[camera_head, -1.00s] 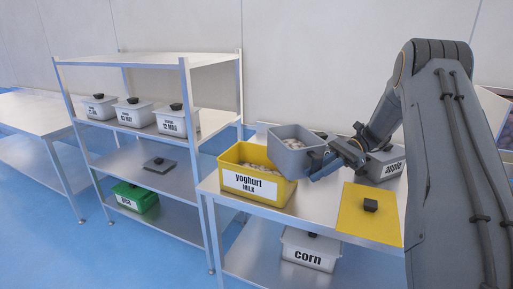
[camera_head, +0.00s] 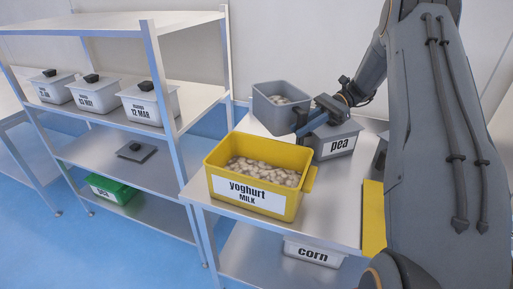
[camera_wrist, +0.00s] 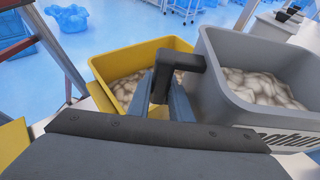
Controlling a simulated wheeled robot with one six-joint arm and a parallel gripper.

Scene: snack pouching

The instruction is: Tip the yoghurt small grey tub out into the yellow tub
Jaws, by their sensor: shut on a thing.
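The small grey tub (camera_head: 268,113) is level at the back of the table in the head view, behind the yellow tub. Pale lumps show inside it. Its wall (camera_wrist: 222,85) fills the right of the wrist view, with a partly hidden label. My gripper (camera_head: 304,119) is shut on the grey tub's dark handle (camera_wrist: 190,62). I cannot tell whether the tub touches the table. The yellow tub (camera_head: 285,205), labelled "yoghurt MILK", stands open at the table's front with many pale lumps inside. In the wrist view the yellow tub (camera_wrist: 118,62) is beside the grey one, partly behind my fingers.
A lidded grey "pea" tub (camera_head: 335,146) stands right of the grey tub, close to my gripper. A yellow lid (camera_head: 373,225) lies at the table's right, partly hidden by my arm. A "corn" tub (camera_head: 312,254) is on the lower shelf. A shelf rack (camera_head: 165,85) stands left.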

